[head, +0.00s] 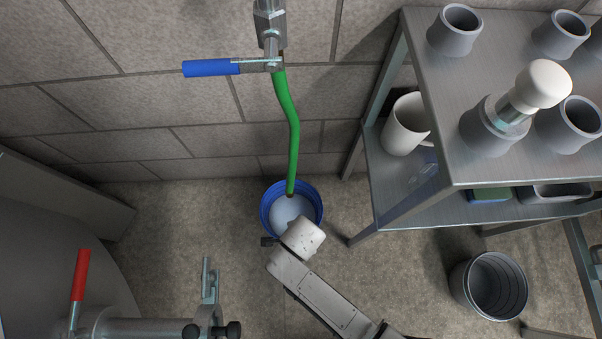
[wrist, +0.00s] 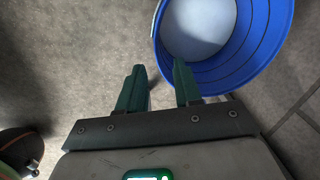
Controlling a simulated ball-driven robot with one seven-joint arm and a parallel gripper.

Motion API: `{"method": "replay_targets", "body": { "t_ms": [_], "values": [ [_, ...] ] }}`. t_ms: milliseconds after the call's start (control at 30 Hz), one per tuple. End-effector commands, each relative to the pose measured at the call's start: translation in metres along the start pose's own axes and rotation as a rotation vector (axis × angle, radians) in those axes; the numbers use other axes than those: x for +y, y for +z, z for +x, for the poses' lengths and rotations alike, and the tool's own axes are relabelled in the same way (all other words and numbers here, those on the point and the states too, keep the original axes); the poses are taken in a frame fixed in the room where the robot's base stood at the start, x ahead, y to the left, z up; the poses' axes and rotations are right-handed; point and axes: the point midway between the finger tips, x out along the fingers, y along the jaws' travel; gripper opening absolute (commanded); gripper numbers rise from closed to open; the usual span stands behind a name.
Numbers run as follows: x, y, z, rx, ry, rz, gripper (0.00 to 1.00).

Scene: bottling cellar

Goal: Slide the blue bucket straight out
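The blue bucket (head: 266,219) stands on the floor below a wall tap, with pale, liquid-looking contents. A green hose (head: 293,140) hangs from the tap with its lower end inside the bucket outline. In the wrist view, the bucket (wrist: 274,38) fills the upper right. My gripper (wrist: 158,66) is open, with two green fingers apart. The right finger overlaps the bucket's near wall and the left finger is outside it, over bare floor. I cannot tell whether either finger touches the bucket. In the head view my wrist covers the bucket's lower right edge and hides the fingers.
A metal shelf (head: 450,130) with grey cups and a white mug (head: 406,124) stands right of the bucket. A grey bin (head: 492,286) is on the floor at lower right. A red-handled valve (head: 81,275) is at lower left. Floor left of the bucket is clear.

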Motion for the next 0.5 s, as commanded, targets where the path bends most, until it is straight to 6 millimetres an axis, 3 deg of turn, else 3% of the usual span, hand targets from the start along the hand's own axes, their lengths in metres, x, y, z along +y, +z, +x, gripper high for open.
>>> {"method": "replay_targets", "body": {
  "t_ms": [233, 500],
  "values": [
    [0.001, -0.001, 0.013, 0.002, 0.002, 0.000, 0.34],
    [0.001, -0.001, 0.059, 0.002, 0.001, -0.001, 0.34]
  ]
}}
